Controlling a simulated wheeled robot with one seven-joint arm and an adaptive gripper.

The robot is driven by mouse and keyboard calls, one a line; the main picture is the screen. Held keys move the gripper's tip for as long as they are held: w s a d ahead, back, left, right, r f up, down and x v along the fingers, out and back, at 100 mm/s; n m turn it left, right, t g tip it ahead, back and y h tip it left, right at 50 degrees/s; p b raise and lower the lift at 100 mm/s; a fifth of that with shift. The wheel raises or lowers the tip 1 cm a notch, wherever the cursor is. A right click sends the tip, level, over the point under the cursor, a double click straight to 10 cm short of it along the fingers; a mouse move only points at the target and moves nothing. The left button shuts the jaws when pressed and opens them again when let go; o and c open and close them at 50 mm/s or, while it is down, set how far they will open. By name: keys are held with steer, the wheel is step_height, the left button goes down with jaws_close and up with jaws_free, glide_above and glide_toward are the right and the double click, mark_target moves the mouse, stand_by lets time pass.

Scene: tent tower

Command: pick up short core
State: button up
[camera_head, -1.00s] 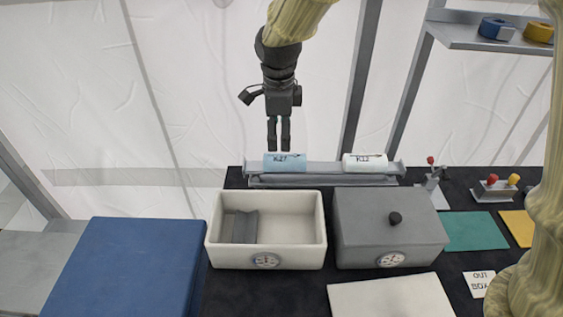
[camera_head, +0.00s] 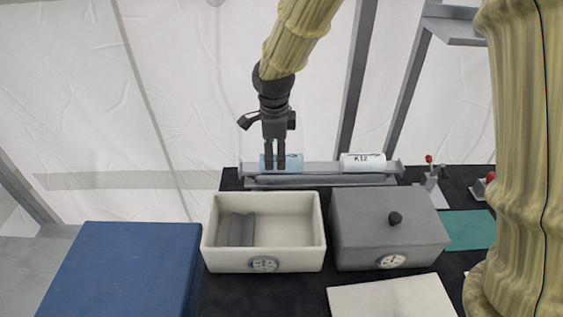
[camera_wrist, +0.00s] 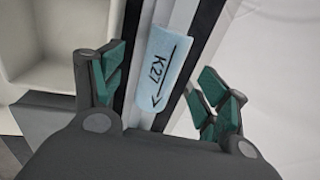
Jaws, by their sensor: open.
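Two cores lie on a grey rack (camera_head: 322,181) at the back of the table. The left one is a pale blue core (camera_head: 295,162), marked K27 with an arrow in the wrist view (camera_wrist: 161,68). The right one is a white core (camera_head: 362,162) marked K12. My gripper (camera_head: 275,167) points down at the blue core and hides part of it in the head view. In the wrist view its green-padded fingers (camera_wrist: 163,82) are open, one on each side of the blue core. No finger visibly touches it.
In front of the rack stand an open cream box (camera_head: 285,238) with a grey piece inside and a grey lidded box (camera_head: 375,222). A blue block (camera_head: 120,265) is at front left. A green mat (camera_head: 465,230) is at right.

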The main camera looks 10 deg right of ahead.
steer(key=shift+w+d+f+p, duration=0.15)
steer(key=shift+f+p, duration=0.15)
steer(key=shift+f, duration=0.25)
steer(key=shift+w+d+f+p, duration=0.1)
steer(key=shift+f+p, duration=0.25)
steer(key=shift+f, duration=0.25)
steer(key=shift+w+d+f+p, duration=0.15)
steer(key=shift+f+p, duration=0.15)
steer(key=shift+f, duration=0.25)
steer(key=shift+w+f, duration=0.15)
steer(key=shift+f, duration=0.65)
steer(key=c, duration=1.3)
